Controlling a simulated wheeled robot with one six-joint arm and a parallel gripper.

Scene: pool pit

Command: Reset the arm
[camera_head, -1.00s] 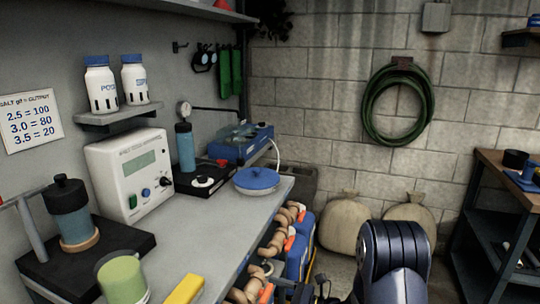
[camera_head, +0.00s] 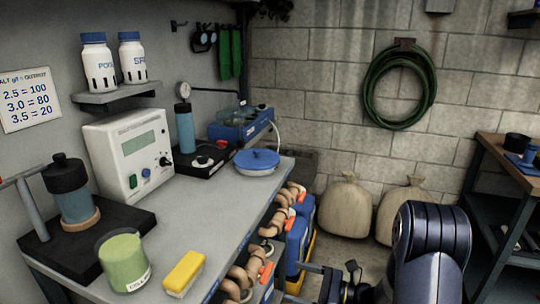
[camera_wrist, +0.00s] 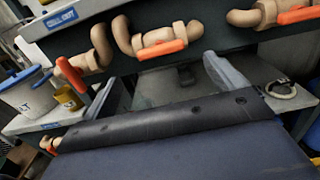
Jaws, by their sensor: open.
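My arm (camera_head: 432,245), dark blue and bent at a rounded joint, stands at the lower right of the head view, right of the workbench. In the wrist view my gripper (camera_wrist: 162,72) shows two grey fingers set wide apart beyond a dark body. It is open, with nothing seen between the fingers. It faces the pipes with orange handles (camera_wrist: 160,42) at the bench front. Whether it touches anything there I cannot tell.
The grey workbench (camera_head: 225,215) carries a green-filled beaker (camera_head: 123,262), a yellow block (camera_head: 184,272), a white meter (camera_head: 128,155) and a blue-lidded dish (camera_head: 257,162). Two sacks (camera_head: 347,207) stand by the back wall. A dark shelf unit (camera_head: 500,215) stands at right.

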